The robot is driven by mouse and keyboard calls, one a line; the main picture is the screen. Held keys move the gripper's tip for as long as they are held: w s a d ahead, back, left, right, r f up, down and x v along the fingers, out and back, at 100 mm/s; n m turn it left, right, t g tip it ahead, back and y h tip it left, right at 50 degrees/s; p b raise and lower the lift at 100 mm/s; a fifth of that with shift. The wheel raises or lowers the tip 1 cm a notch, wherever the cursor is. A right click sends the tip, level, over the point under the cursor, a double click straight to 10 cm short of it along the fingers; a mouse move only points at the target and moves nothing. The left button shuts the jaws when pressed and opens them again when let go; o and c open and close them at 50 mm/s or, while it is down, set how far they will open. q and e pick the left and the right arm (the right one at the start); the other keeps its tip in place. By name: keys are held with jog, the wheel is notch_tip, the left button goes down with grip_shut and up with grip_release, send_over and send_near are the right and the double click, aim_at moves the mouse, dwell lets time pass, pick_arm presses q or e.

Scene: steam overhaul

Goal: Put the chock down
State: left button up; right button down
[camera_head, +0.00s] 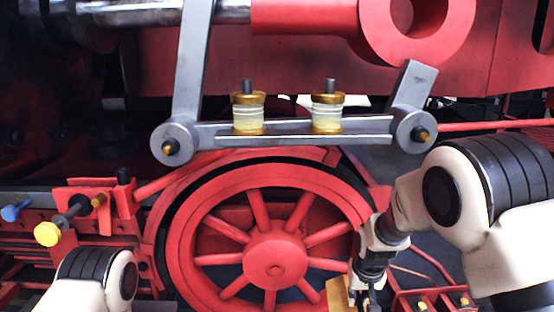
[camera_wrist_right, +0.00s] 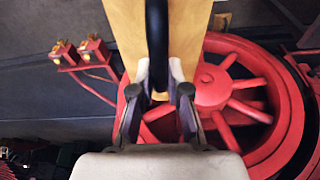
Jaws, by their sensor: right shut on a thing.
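The chock is a yellow-brown wooden block with a black handle. In the right wrist view the chock (camera_wrist_right: 190,30) fills the top middle, with its handle between my fingers. My right gripper (camera_wrist_right: 159,82) is shut on that handle. In the head view my right gripper (camera_head: 369,288) is low, right of centre, in front of the right side of the red spoked wheel (camera_head: 274,256). There the chock (camera_head: 338,296) shows only in part at the bottom edge. Whether it touches the floor or wheel is unclear. My left arm shows at lower left; its gripper is out of frame.
A grey rod (camera_head: 290,132) with two brass-and-glass cups crosses above the wheel. Blue and yellow knobs (camera_head: 47,234) stick out at left. A red stand with brass-coloured fittings (camera_wrist_right: 80,52) stands on the dark floor, lower right in the head view. Dark floor (camera_wrist_right: 50,95) lies open around it.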

jog(key=s+r+p, duration=0.1)
jog(key=s+r, duration=0.1)
jog(key=r, duration=0.1)
jog(key=shift+d+r+p, duration=0.15)
jog(key=shift+r+p, duration=0.15)
jog(key=shift+p, duration=0.05)
jog(key=s+f, duration=0.1)
jog(key=s, duration=0.2)
jog(key=s+f, duration=0.1)
jog(key=shift+s+d+f+b, duration=0.2)
jog(key=shift+s+f+b, duration=0.1)
jog(key=shift+b, duration=0.05)
jog(key=shift+s+f, duration=0.2)
jog(key=shift+s, duration=0.15)
jog(key=shift+w+f+n, duration=0.1)
jog(key=shift+w+n, duration=0.15)
jog(key=shift+n, duration=0.05)
pick_arm(q)
notch_tip(320, 180, up, 3)
jog(key=shift+f, duration=0.1)
jog(key=shift+s, duration=0.15)
pick_arm(e)
jog(key=shift+s, duration=0.1)
